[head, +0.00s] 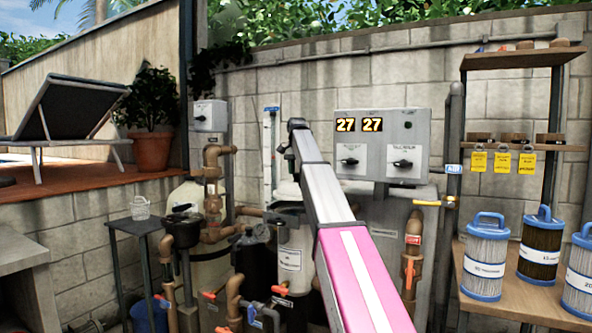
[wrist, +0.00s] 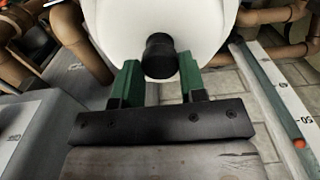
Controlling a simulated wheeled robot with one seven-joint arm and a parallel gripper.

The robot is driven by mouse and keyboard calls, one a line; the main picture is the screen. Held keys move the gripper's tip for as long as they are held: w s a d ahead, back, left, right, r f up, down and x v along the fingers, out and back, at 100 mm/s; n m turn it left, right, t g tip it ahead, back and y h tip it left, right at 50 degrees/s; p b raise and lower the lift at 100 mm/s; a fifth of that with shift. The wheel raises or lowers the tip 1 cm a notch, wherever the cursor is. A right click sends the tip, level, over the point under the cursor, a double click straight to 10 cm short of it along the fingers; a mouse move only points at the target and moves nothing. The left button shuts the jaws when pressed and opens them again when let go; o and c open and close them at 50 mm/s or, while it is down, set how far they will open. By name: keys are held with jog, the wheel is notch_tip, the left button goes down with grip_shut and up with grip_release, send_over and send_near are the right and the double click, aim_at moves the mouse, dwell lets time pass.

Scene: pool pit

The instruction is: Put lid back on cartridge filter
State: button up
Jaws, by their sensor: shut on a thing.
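In the wrist view, my gripper (wrist: 160,74) has its two green fingers on either side of a black knob (wrist: 160,58). The knob sits on a large white rounded lid (wrist: 158,18), which fills the top middle of that view. The gripper is shut on this knob. In the head view, a white cylindrical housing with a label, which looks like the cartridge filter (head: 291,258), stands just left of my arm with a dark top. Whether the lid touches the housing cannot be seen.
Brown pipes (head: 212,180) and valves crowd the left of the filter. A grey control box (head: 381,125) hangs on the block wall behind. A wooden shelf (head: 480,262) with blue-capped cartridges stands at the right. A small dark table (head: 136,224) is at the left.

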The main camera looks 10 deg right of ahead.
aim_at(297, 178)
jog(key=shift+f, duration=3)
jog(key=shift+f, duration=0.2)
jog(key=o, duration=1.1)
jog(key=shift+c, duration=0.2)
jog(key=shift+r, duration=0.15)
jog(key=shift+r, duration=3.35)
grip_shut()
